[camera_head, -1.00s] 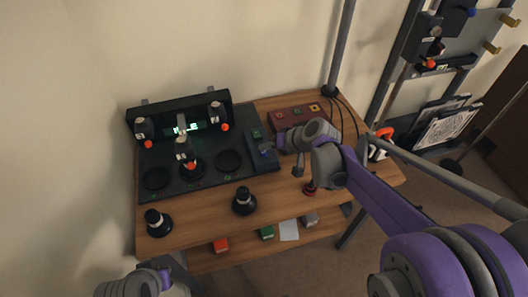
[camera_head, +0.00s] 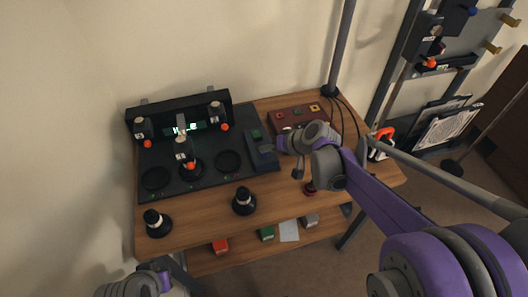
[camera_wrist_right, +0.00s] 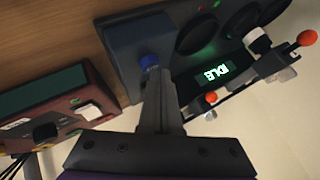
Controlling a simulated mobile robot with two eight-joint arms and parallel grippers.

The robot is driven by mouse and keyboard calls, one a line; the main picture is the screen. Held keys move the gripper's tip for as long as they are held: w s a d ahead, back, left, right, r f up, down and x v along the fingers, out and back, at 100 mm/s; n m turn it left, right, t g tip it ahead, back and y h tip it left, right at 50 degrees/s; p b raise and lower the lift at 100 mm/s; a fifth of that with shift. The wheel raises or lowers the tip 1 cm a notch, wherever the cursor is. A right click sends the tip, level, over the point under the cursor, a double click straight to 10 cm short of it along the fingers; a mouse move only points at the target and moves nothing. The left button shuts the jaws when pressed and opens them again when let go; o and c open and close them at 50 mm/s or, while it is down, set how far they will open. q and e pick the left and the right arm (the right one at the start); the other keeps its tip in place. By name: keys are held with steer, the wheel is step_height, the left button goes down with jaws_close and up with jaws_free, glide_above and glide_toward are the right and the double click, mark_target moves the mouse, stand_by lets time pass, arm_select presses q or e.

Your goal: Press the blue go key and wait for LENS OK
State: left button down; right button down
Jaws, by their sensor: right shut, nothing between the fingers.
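The blue go key (camera_wrist_right: 149,62) sits on a dark key pad (camera_wrist_right: 135,38) at the side of the black station; in the head view the pad (camera_head: 261,158) is at the station's right end. My right gripper (camera_wrist_right: 152,78) is shut and empty, its fingertips at the blue key in the wrist view; I cannot tell whether they touch it. In the head view my right gripper (camera_head: 279,146) is over the pad's right edge. The display (camera_wrist_right: 214,74) reads IDLE in green. My left arm's end (camera_head: 155,281) is at the bottom left, its fingers unclear.
A dark red box (camera_head: 300,114) with coloured buttons stands right of the pad. Black-and-white pieces (camera_head: 244,201) and (camera_head: 158,223) stand on the wooden table's front. Holders with orange knobs (camera_head: 217,113) flank the display. A post rises at the back right.

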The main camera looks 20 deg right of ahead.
mark_target(267, 155)
steer(key=shift+f, duration=0.1)
stand_by(0.4)
steer(key=shift+r+p, duration=0.6)
steer(key=shift+r, duration=0.25)
step_height(267, 155, up, 5)
steer(key=p, duration=0.4)
stand_by(0.6)
